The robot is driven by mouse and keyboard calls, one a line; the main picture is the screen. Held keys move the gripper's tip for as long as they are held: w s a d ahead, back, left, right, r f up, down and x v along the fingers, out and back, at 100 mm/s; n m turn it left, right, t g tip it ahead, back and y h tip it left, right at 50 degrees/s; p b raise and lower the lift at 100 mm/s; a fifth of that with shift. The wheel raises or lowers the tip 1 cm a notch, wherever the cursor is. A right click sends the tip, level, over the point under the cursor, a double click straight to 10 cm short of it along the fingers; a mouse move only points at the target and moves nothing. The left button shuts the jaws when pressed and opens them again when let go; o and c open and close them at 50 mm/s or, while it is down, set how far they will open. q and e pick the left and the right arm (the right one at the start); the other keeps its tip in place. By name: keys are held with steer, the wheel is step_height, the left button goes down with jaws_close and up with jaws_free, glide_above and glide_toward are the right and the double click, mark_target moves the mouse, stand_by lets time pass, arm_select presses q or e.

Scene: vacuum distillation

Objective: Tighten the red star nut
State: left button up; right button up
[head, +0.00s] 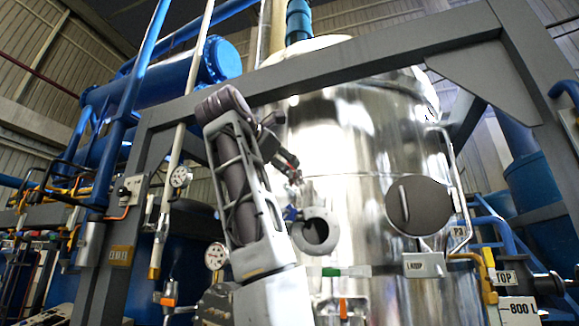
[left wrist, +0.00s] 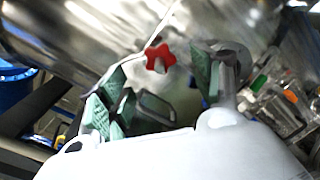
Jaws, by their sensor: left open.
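The red star nut (left wrist: 160,58) shows in the left wrist view, upper middle, in front of shiny steel. My left gripper (left wrist: 165,82) is open, its green-padded fingers spread left and right. In that picture the nut lies between the fingertips, a little beyond them. I see no contact, and the gap in depth is hard to judge. In the head view my left arm rises before the steel vessel (head: 350,130) and bends toward its wall, where the small left gripper (head: 293,180) is hard to make out. I cannot make out the nut there. My right gripper is out of view.
A round open port (head: 315,232) and a dark round cover (head: 419,206) sit on the vessel front. A grey steel frame (head: 400,45) crosses above.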

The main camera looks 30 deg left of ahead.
arm_select(q)
steer(key=shift+w+a+p, duration=0.15)
steer(key=shift+w+p, duration=0.4)
steer(key=shift+w, duration=1.25)
steer(key=shift+w+a+p, duration=0.1)
steer(key=shift+w+p, duration=0.45)
steer(key=shift+w, duration=1.25)
steer(key=c, duration=1.1)
steer(key=shift+o, duration=0.2)
